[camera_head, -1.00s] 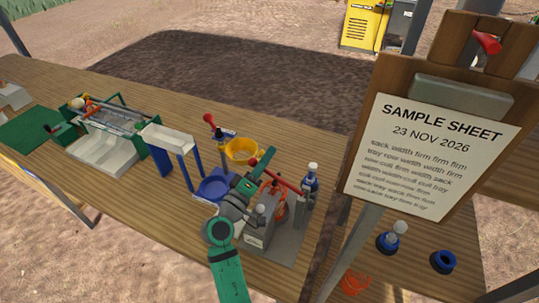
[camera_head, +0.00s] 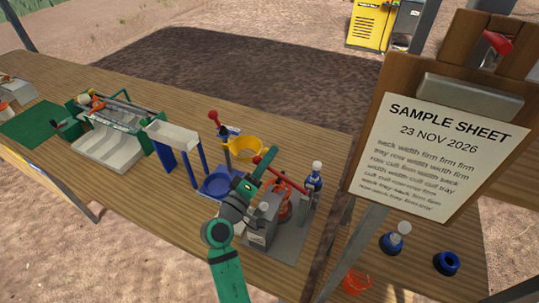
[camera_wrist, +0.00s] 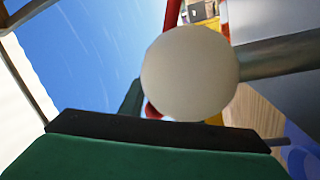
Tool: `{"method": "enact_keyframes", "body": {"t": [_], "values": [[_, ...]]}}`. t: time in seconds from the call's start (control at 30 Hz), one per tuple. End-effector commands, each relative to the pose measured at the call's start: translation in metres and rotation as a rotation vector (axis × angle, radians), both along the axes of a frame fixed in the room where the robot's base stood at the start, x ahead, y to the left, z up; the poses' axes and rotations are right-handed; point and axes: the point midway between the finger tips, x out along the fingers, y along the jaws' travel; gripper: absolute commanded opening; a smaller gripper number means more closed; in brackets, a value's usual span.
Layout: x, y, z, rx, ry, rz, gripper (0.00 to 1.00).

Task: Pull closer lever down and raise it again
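A red-handled lever (camera_head: 285,175) slants over a grey machine (camera_head: 262,228) with an orange part, on the wooden table. Its red end is at the upper left. A second lever with a red knob (camera_head: 213,115) stands upright farther back. My gripper (camera_head: 257,179) is beside the near lever, left of the machine's top. In the wrist view a pale round knob (camera_wrist: 190,73) on a grey rod fills the middle, close beyond a green finger with a dark edge. A red bar shows behind it. Contact and the gap between the fingers are not clear.
A blue bottle-like part (camera_head: 315,180) with a pale top stands right. A sample sheet board (camera_head: 440,150) and its post bound the right side.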

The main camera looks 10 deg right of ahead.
Motion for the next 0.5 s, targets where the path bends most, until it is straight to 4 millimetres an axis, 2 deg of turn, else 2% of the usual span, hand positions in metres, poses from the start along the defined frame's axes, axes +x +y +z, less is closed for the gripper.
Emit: {"method": "enact_keyframes", "body": {"t": [0.3, 0.5], "values": [[-0.044, 0.039, -0.010, -0.001, 0.001, 0.004, 0.30], [-0.064, 0.056, -0.014, -0.001, 0.000, 0.005, 0.30]]}}
